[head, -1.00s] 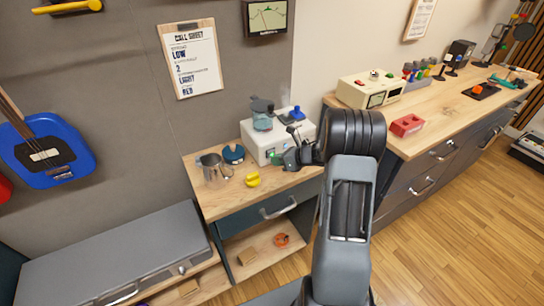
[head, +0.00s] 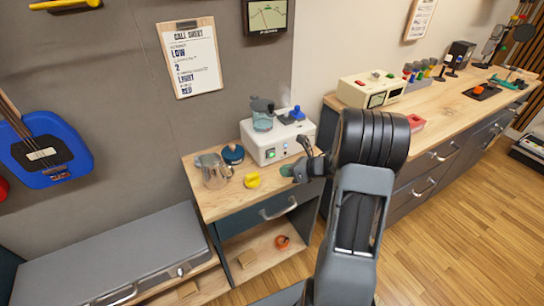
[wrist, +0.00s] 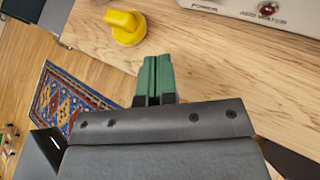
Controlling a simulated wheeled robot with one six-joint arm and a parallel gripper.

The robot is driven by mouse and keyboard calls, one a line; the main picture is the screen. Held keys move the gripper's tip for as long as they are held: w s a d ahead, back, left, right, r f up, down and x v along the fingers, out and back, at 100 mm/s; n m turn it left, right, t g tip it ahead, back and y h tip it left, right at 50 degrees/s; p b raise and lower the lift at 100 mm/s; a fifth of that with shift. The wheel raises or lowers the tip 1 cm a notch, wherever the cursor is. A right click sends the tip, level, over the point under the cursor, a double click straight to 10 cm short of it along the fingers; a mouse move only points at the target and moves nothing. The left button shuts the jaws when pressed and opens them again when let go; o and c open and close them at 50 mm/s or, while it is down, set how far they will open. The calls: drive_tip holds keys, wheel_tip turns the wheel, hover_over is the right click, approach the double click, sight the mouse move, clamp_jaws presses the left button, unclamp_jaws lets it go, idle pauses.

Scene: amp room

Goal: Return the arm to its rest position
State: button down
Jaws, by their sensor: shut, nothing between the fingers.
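My gripper (head: 287,171) is shut and empty, at the end of my bent arm above the right part of the small wooden bench (head: 222,201). In the wrist view its green fingertips (wrist: 154,75) are pressed together over the bench's edge, with nothing between them. A yellow object (head: 252,180) lies on the bench to the left of the fingertips, apart from them. It also shows in the wrist view (wrist: 128,27) as a rounded piece with a knob.
A white device (head: 265,147) with a blue-topped part stands at the back of the bench. A glass jug (head: 212,172) and a dark blue round item (head: 233,153) stand left. A long counter (head: 440,117) is at right; a patterned rug (wrist: 66,98) lies on the floor.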

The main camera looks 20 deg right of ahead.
wheel_tip(320, 180, up, 13)
drive_tip(key=w+m+t+h+p, duration=0.15)
drive_tip(key=m+h, duration=0.85)
drive_tip(key=m, duration=1)
drive_tip(key=s+a+m+g, duration=0.3)
drive_tip(key=s+a+m, duration=0.3)
drive_tip(key=s+m, duration=0.4)
drive_tip(key=s+a+r+m+g+y+p, duration=0.1)
drive_tip(key=s+a+m+g, duration=0.3)
drive_tip(key=s+m, duration=0.6)
drive_tip(key=shift+s+a+m+y, duration=0.25)
drive_tip(key=shift+a+m+y, duration=0.05)
drive_tip(key=shift+a+m, duration=0.75)
drive_tip(key=shift+d, duration=0.1)
